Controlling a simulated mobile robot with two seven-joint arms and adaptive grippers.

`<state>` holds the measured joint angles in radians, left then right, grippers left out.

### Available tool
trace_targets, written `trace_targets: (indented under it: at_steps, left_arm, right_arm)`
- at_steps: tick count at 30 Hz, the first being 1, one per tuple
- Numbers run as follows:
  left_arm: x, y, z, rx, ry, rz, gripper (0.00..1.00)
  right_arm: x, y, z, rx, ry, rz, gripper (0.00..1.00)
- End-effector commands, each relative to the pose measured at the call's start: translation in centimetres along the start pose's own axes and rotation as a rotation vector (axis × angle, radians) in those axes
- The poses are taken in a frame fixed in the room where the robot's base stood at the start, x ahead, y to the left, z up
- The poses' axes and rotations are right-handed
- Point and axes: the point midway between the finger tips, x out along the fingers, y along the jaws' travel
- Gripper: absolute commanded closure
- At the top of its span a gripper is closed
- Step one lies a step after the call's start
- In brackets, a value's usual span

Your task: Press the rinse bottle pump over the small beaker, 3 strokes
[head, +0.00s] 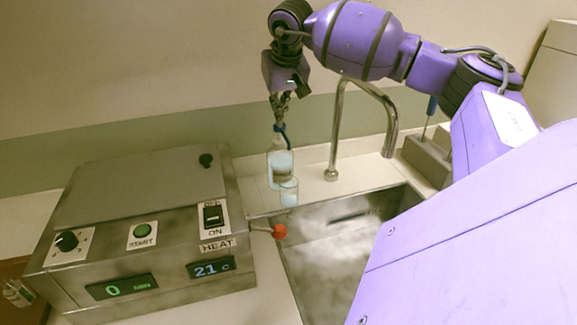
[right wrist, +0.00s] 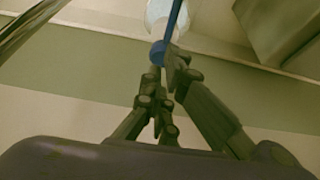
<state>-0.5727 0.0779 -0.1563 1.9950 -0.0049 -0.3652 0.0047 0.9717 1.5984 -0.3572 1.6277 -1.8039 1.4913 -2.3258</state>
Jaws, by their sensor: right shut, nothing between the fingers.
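The rinse bottle (head: 281,163) stands upright on the counter behind the sink, clear with pale blue liquid and a blue pump head (head: 280,128). The small beaker (head: 289,192) stands just in front of it and holds some pale blue liquid. My right gripper (head: 279,118) points down right above the pump head, its fingers shut and empty. In the right wrist view the fingertips (right wrist: 168,72) are at the blue pump head (right wrist: 158,52); whether they touch it I cannot tell. The bottle is partly cut off there. My left gripper is not in view.
A metal heater box (head: 140,215) with dials and displays stands on the left. A red-knobbed lever (head: 279,231) juts from its side over the sink edge. The steel sink (head: 340,245) lies in front, with a curved tap (head: 336,130) right of the bottle. A grey rack (head: 425,160) stands further right.

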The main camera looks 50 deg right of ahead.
Motion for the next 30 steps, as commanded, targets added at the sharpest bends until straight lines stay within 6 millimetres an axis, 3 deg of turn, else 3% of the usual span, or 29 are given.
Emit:
trace_targets:
  at_steps: [17, 30]
  left_arm:
    - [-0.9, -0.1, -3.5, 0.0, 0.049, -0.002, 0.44]
    - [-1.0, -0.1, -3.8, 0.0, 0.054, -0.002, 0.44]
  right_arm:
    - [-5.3, 0.0, -2.3, 0.002, 0.005, -0.003, 1.0]
    - [-5.5, 0.0, -2.3, 0.0, 0.0, 0.0, 1.0]
